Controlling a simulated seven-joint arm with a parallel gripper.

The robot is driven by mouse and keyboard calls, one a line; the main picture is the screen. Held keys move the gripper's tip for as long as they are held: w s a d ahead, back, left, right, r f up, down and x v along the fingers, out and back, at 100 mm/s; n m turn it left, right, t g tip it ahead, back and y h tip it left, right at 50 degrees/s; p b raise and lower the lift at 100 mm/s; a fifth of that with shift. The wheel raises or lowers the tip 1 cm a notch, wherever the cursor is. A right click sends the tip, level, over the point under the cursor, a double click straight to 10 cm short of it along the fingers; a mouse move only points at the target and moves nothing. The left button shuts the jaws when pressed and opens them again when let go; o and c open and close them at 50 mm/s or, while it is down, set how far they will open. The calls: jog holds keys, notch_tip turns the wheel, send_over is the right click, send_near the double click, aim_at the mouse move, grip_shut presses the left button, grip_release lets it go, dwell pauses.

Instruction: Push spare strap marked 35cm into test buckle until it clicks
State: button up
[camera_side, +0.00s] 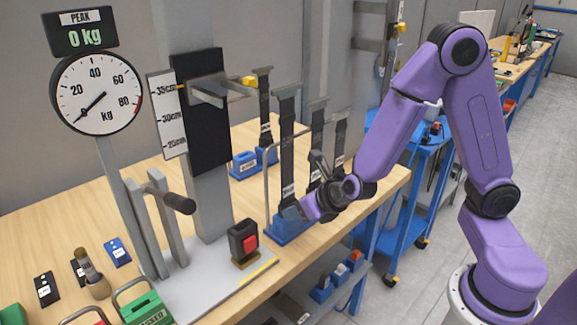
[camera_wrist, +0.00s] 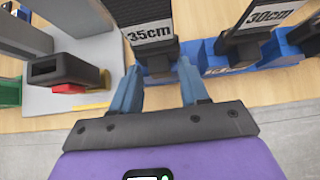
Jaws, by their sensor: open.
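The spare strap marked 35cm (camera_wrist: 150,33) stands upright in a blue holder in the wrist view. In the side view it appears to be the tall dark strap (camera_side: 287,140) nearest the test stand. My gripper (camera_wrist: 158,85) is open and empty, its two blue fingers reaching toward the lower part of this strap, one to each side. I cannot tell whether they touch it. In the side view my gripper (camera_side: 291,212) is low beside the blue holder. The test buckle (camera_side: 243,242), black with a red button, stands on the grey base plate; it also shows in the wrist view (camera_wrist: 62,68).
A strap marked 30cm (camera_wrist: 268,18) stands close to the right in the blue rack (camera_wrist: 227,66). The test stand's column (camera_side: 200,130) rises behind the buckle, with a lever (camera_side: 180,203) beside it. The gauge (camera_side: 97,92) reads 0 kg. A green box (camera_side: 143,304) sits at front left.

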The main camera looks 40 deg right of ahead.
grip_shut()
jog(key=shift+r, duration=2.95)
jog(key=shift+s, duration=3)
